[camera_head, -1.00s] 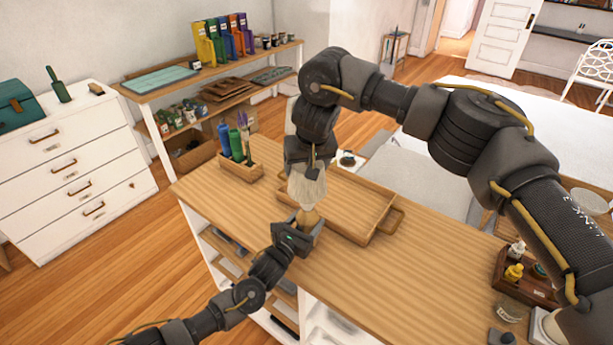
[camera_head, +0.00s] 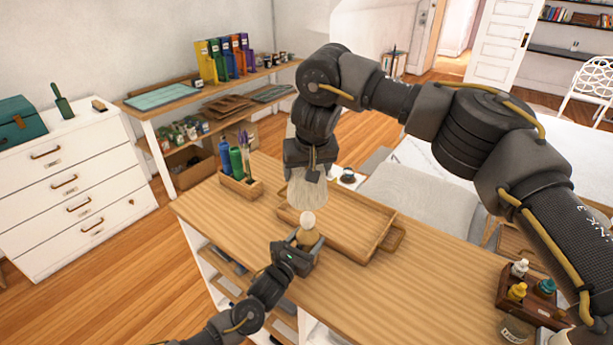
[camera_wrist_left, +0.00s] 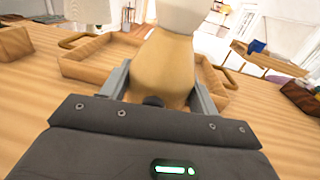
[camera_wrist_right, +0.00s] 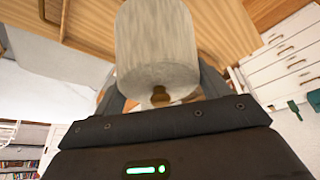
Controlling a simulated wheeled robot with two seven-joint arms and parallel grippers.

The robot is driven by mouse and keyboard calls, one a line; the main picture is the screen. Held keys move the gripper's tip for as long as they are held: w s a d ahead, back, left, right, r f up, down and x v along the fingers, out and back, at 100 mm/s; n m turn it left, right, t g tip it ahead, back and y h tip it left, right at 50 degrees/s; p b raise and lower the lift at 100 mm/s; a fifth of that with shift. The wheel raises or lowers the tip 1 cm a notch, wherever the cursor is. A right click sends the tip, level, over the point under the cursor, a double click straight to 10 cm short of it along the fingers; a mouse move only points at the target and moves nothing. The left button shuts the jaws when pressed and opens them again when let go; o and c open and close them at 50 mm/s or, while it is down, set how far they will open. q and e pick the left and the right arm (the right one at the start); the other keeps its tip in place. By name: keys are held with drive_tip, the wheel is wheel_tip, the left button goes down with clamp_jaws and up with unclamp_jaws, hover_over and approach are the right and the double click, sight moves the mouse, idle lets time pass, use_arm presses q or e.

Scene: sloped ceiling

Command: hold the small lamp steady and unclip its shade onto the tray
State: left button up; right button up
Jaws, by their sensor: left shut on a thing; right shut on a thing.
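The small lamp's tan base (camera_head: 304,236) stands upright near the table's front edge, with a round white bulb (camera_head: 307,218) on top. My left gripper (camera_head: 309,246) is shut around the base, also seen in the left wrist view (camera_wrist_left: 163,72). The pale, cloth-like shade (camera_head: 307,193) hangs just above the bulb, apart from the base. My right gripper (camera_head: 309,172) is above the shade; in the right wrist view it is shut on the brown knob (camera_wrist_right: 160,96) of the shade (camera_wrist_right: 157,45). The wooden tray (camera_head: 372,246) lies right behind the lamp.
A wooden holder (camera_head: 240,187) with bottles and brushes stands left of the tray. A box of small bottles (camera_head: 530,300) and a jar (camera_head: 514,331) stand at the table's right. Bare tabletop lies between the tray and that box. My right arm spans above.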

drive_tip(key=shift+r, duration=1.15)
use_arm(q)
drive_tip(key=o, duration=1.3)
drive_tip(key=v, duration=1.2)
drive_tip(key=shift+a+f, duration=0.1)
